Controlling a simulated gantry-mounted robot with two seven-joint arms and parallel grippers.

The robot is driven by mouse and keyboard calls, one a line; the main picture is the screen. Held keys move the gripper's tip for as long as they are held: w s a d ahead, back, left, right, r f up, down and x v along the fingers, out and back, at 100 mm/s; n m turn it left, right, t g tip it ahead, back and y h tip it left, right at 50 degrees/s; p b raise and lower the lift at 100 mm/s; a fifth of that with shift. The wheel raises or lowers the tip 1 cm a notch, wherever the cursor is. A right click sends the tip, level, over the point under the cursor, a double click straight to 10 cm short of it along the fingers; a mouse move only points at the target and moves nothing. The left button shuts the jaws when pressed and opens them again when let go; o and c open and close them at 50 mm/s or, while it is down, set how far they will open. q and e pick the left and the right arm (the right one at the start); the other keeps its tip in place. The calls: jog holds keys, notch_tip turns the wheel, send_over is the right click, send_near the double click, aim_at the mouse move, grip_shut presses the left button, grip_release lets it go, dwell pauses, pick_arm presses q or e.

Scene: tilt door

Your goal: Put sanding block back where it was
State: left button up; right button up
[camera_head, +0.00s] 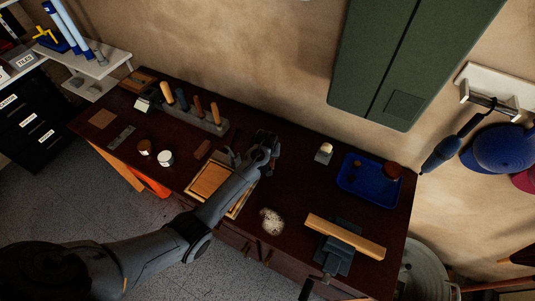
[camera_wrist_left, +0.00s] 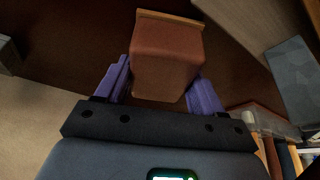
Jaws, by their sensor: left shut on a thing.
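The sanding block (camera_wrist_left: 167,60), reddish-brown with a lighter wooden edge at its far end, sits between the purple fingers of my left gripper (camera_wrist_left: 165,88) in the left wrist view. The fingers are shut on its two sides. In the head view my left gripper (camera_head: 264,150) is over the middle of the dark workbench (camera_head: 290,160), just beyond a wooden frame or tray (camera_head: 208,180). The held block is hidden there by the gripper and arm. I cannot tell whether it touches the bench. My right gripper is in neither view.
A blue tray (camera_head: 372,188), a small pale-topped object (camera_head: 324,152) and a vise with a board (camera_head: 345,236) are to the right.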

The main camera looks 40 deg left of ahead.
pick_arm(q)
jog(key=shift+f, duration=0.2)
jog(key=o, duration=1)
jog(key=shift+r, duration=0.15)
jog(key=shift+s+r, duration=0.1)
jog(key=shift+r, duration=0.2)
jog(key=p+v, duration=0.3)
jog(key=v, duration=0.8)
jog(key=s+d+f+m+h, duration=0.15)
jog(key=s+d, duration=0.25)
jog(key=s, duration=0.4)
jog(key=s+d+f+m, duration=0.1)
jog(key=s+d+m, duration=0.2)
jog(key=s+d, duration=0.3)
jog(key=s+d+r+m, duration=0.2)
jog(key=s, duration=0.5)
jog(key=s+d+r+m+h, duration=0.1)
jog(key=s+d+r+m, duration=0.1)
jog(key=s, duration=0.6)
jog(key=shift+s+r, duration=0.3)
jog(key=shift+r, duration=0.15)
